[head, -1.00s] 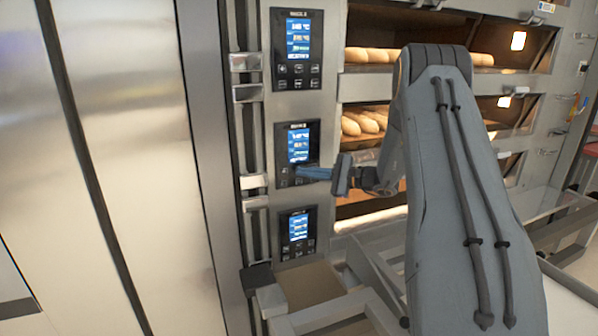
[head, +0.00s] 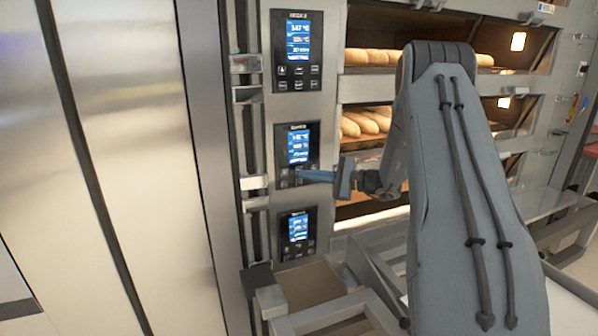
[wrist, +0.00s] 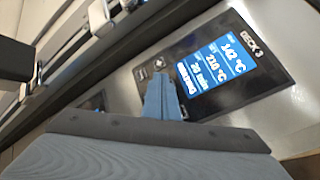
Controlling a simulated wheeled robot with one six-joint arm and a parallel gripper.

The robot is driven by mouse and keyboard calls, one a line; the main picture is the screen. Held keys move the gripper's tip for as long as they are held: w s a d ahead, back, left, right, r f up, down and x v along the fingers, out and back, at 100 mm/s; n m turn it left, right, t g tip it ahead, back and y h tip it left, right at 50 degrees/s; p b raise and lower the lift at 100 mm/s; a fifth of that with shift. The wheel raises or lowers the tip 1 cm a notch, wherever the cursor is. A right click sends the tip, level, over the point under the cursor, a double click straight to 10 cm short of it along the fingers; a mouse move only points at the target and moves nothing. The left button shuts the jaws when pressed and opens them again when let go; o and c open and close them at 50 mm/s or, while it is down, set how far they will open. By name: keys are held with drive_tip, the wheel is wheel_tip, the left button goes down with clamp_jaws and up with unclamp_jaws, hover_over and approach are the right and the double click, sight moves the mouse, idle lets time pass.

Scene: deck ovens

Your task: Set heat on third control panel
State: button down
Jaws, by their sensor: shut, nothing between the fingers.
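The middle control panel (head: 299,147) is black with a lit blue screen and a row of buttons below it. In the wrist view the panel (wrist: 255,92) is labelled DECK 3, and its screen (wrist: 213,68) reads 142 °C, 210 °C and 20 min. My gripper (head: 299,175) is shut and empty, its tips at the button row of this panel. In the wrist view the gripper (wrist: 160,80) covers part of the button row, and one button (wrist: 158,63) shows just beyond the tips. I cannot tell whether the tips touch a button.
Another panel (head: 297,50) sits above and one (head: 297,233) below. Metal handles (head: 247,94) line the left side of the panels. Oven decks with bread loaves (head: 372,121) lie to the right, partly behind my arm. A flat steel door (head: 130,150) fills the left.

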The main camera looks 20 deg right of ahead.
drive_tip(key=shift+w+b, duration=0.1)
drive_tip(key=shift+b, duration=0.2)
drive_tip(key=shift+w, duration=0.35)
drive_tip(key=shift+w+b, duration=0.35)
drive_tip(key=shift+b, duration=0.2)
idle(0.6)
drive_tip(key=shift+s, duration=0.8)
drive_tip(key=shift+s+p, duration=0.1)
drive_tip(key=shift+p, duration=0.2)
drive_tip(key=s+p, duration=0.1)
drive_tip(key=s, duration=0.3)
drive_tip(key=shift+s+p, duration=0.3)
drive_tip(key=shift+s, duration=0.1)
